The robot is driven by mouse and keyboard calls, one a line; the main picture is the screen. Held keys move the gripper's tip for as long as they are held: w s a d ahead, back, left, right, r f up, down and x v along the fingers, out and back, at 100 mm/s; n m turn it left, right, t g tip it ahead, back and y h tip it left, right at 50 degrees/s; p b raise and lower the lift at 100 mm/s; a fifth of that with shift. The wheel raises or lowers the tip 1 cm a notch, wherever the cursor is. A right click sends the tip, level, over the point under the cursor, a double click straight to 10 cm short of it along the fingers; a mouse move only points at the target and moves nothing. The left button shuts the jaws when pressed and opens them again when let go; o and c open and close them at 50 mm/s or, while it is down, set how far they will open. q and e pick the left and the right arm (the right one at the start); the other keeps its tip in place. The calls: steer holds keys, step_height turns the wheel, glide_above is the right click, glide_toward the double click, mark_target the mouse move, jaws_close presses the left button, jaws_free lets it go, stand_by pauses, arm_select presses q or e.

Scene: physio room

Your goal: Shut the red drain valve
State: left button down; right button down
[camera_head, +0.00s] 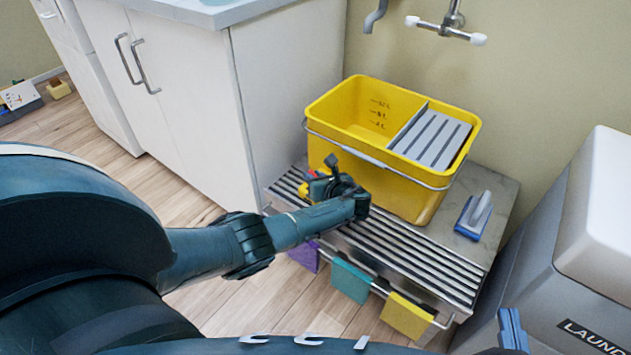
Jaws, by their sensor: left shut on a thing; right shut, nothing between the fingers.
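The yellow mop bucket (436,205) stands upright on a slatted bench against the wall. A small red piece, the drain valve (311,173), shows low at the bucket's left side, beside a yellow part (304,189). My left gripper (326,180) reaches in from the left and is shut on the red valve. Its wrist and fingers hide most of the valve, so I cannot tell its angle.
The slatted bench (465,278) has purple, teal and yellow cloths (407,316) on its front rail. A blue-and-grey scrubber (474,215) lies right of the bucket. A white cabinet (195,95) stands left, a laundry bin (590,240) right. A wall tap (447,28) is above.

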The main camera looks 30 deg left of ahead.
arm_select(q)
steer(key=n+g+b, duration=0.2)
steer(key=shift+f+y+b, duration=0.3)
steer(key=shift+y, duration=0.1)
steer(key=shift+s+r+n+g+b, duration=0.15)
steer(key=shift+n+g+b, duration=0.75)
steer(key=shift+g, duration=0.3)
arm_select(e)
steer(key=shift+w+a+f+m+t+y, duration=0.15)
steer(key=shift+w+a+m+t+y, duration=0.2)
steer(key=shift+m, duration=0.25)
arm_select(q)
steer(key=shift+a, duration=0.1)
arm_select(e)
steer(key=shift+s, duration=0.1)
arm_select(q)
steer(key=shift+r, duration=0.1)
arm_select(e)
steer(key=shift+r, duration=0.25)
arm_select(q)
steer(key=c, duration=1.3)
jaws_free()
arm_select(e)
steer(key=shift+a+f, duration=0.1)
